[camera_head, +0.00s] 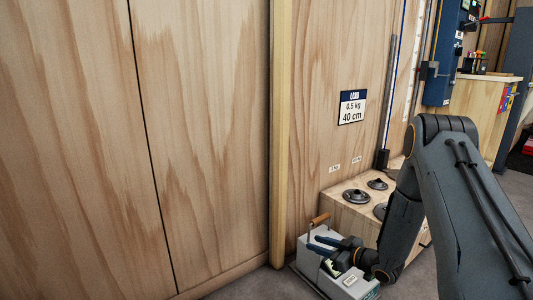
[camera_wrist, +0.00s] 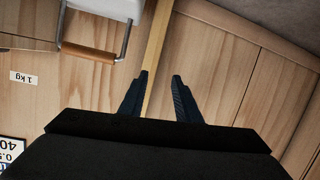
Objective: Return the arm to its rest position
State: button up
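My gripper (camera_head: 315,243) is low at the end of my arm in the head view, over or beside a light grey box with a wooden-handled bar (camera_head: 345,288). In the wrist view its two dark fingers (camera_wrist: 160,77) are apart, with nothing between them; wood panelling and a pale post show beyond. The box's brown handle (camera_wrist: 88,52) is at the upper left there, clear of the fingers. My arm reaches down from the right in the head view and hides part of the scene.
A wooden box (camera_head: 345,212) carries several dark round plates (camera_head: 356,196). A wooden post (camera_head: 281,120) and wall panels (camera_head: 200,130) stand close on the left. A load sign (camera_head: 352,107) hangs on the wall. A blue column (camera_head: 446,55) and a bench (camera_head: 475,100) are farther right.

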jog(key=w+a+r+h, duration=0.2)
jog(key=a+r+h, duration=0.1)
jog(key=a+r, duration=0.3)
jog(key=s+a+r+m+g+h+p, duration=0.1)
jog(key=s+a+r+g+h, duration=0.1)
jog(key=s+a+r, duration=0.4)
jog(key=s+a+r+m+g+h+p, duration=0.1)
jog(key=s+a+r+h, duration=0.15)
jog(key=s+r, duration=0.45)
jog(key=s+a+r+g+p, duration=0.1)
jog(key=s+a+r+g, duration=0.2)
jog(key=s, duration=0.9)
jog(key=s+r+m+g, duration=0.15)
jog(key=s+r, duration=0.35)
jog(key=s, duration=0.8)
jog(key=s+a+r+g+p, duration=0.15)
jog(key=s+r+g, duration=0.25)
jog(key=s, duration=0.8)
jog(key=d+r+m+p, duration=0.2)
jog(key=d+r+p, duration=0.4)
jog(key=r+p, duration=0.3)
jog(key=d+r+m+h+p, duration=0.1)
jog(key=d+r+p, duration=0.6)
jog(key=p, duration=0.8)
jog(key=d+r+m+h+p, duration=0.1)
jog(key=d+r+m+p, duration=0.2)
jog(key=d+r+p, duration=0.3)
jog(key=shift+d+r+p, duration=0.35)
jog(key=shift+r+p, duration=2.55)
jog(key=shift+p, duration=0.35)
